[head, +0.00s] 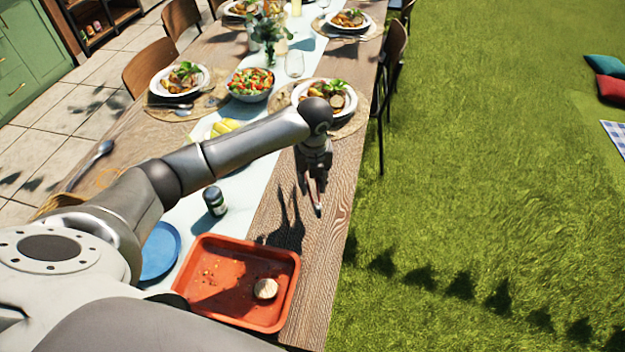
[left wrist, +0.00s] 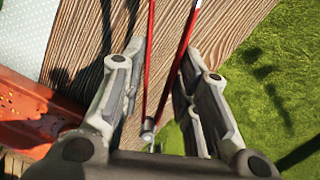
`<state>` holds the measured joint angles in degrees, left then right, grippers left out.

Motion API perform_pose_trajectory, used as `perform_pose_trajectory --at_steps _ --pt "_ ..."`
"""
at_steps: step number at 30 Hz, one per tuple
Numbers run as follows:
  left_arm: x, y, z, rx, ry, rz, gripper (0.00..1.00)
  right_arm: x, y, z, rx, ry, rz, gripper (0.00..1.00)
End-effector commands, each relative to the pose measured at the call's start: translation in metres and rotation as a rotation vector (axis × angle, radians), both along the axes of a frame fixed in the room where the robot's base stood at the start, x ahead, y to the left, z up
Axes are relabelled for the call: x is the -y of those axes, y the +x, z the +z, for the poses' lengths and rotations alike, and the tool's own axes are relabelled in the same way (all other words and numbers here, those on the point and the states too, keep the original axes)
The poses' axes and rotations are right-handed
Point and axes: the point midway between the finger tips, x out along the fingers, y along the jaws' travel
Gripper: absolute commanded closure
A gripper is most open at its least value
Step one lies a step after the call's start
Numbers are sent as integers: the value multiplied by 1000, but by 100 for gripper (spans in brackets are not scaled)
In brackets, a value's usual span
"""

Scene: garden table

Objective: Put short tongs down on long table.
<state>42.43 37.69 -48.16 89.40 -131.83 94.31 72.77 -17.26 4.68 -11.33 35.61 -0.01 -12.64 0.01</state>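The short tongs (left wrist: 148,108) show in the left wrist view as two thin red arms meeting at a silver joint. They lie between the two fingers of my left gripper (left wrist: 161,55), which close in on the red arms from both sides. In the head view my left gripper (head: 317,180) points down above the bare right edge of the long table (head: 322,235), with its shadow on the wood to its left. The tongs are hardly distinguishable there. My right gripper is not in view.
An orange tray (head: 230,310) with a round pale piece (head: 265,288) stands at the near end. A blue plate (head: 160,252) and dark jar (head: 214,201) are left. A set plate (head: 325,97) and salad bowl (head: 250,84) stand farther back. Grass lies right of the table.

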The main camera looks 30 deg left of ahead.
Motion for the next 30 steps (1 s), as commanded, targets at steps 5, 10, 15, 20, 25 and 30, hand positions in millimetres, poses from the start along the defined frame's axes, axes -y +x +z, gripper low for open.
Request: perform_pose_trajectory --at_steps 5,10,15,20,25,30 --pt "1 0 -15 0 -1 1 74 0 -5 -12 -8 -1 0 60" --pt "1 0 -32 0 -2 2 74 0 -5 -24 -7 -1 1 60" --pt "1 0 -49 0 -2 2 74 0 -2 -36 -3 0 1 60" --pt "1 0 -65 0 -2 2 74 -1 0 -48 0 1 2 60" --pt "1 0 -78 0 -2 2 74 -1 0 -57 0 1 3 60" --pt "1 0 -82 1 -2 3 74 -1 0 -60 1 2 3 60"
